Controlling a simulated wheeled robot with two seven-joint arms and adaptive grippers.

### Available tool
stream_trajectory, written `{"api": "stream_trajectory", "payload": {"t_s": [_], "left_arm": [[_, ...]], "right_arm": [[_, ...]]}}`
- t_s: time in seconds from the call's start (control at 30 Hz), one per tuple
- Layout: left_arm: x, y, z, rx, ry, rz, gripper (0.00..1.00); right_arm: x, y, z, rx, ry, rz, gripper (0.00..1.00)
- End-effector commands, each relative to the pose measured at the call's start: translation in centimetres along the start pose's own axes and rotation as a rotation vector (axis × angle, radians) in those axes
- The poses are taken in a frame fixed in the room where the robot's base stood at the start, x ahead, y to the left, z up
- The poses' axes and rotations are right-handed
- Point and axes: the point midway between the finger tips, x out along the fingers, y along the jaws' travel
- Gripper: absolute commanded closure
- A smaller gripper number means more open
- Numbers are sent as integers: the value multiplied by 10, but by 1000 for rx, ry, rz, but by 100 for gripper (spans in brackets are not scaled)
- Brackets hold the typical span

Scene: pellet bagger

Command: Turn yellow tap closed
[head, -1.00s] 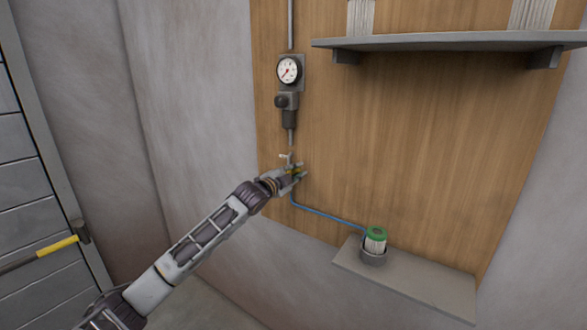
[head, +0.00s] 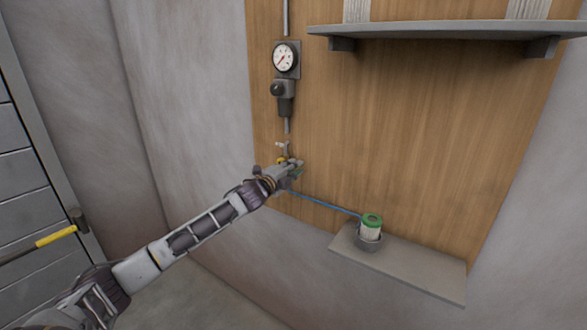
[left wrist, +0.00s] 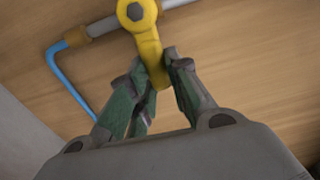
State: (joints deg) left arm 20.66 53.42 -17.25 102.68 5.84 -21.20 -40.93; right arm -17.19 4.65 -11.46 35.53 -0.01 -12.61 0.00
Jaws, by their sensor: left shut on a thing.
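The yellow tap (left wrist: 136,14) shows large in the left wrist view, with its round hub and bolt on the grey pipe (left wrist: 103,27). Its handle (left wrist: 150,50) slants away from the pipe, down between the fingers of my left gripper (left wrist: 158,75). The fingers are shut on the handle. In the head view my left gripper (head: 293,166) is at the pipe below the regulator and hides most of the tap; only a bit of yellow (head: 281,160) shows. My right gripper is not in view.
A pressure gauge (head: 284,57) sits above a regulator (head: 283,90) on the wooden panel (head: 400,120). A blue hose (head: 325,204) runs to a green-topped canister (head: 371,222) on the lower shelf (head: 430,271). A grey shelf (head: 450,36) juts out at upper right.

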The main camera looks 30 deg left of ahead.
Motion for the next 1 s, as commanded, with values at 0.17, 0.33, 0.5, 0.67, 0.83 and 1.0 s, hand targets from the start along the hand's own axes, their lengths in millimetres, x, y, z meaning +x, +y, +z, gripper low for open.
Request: {"api": "stream_trajectory", "payload": {"t_s": [0.17, 0.33, 0.5, 0.67, 0.83, 1.0], "left_arm": [[0, 4, -1, 2, 2, 5, 100], [0, 3, -1, 1, 1, 5, 62], [0, 2, -1, 1, 1, 3, 59], [0, 1, 0, 1, 1, 2, 59], [-2, 1, 0, 1, 0, 2, 59], [-7, 2, 0, 1, 0, 2, 59]], "right_arm": [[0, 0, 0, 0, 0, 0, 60], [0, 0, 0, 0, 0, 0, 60], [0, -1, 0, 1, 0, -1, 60], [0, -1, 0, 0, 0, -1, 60], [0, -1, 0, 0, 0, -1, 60], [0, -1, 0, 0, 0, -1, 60]]}}
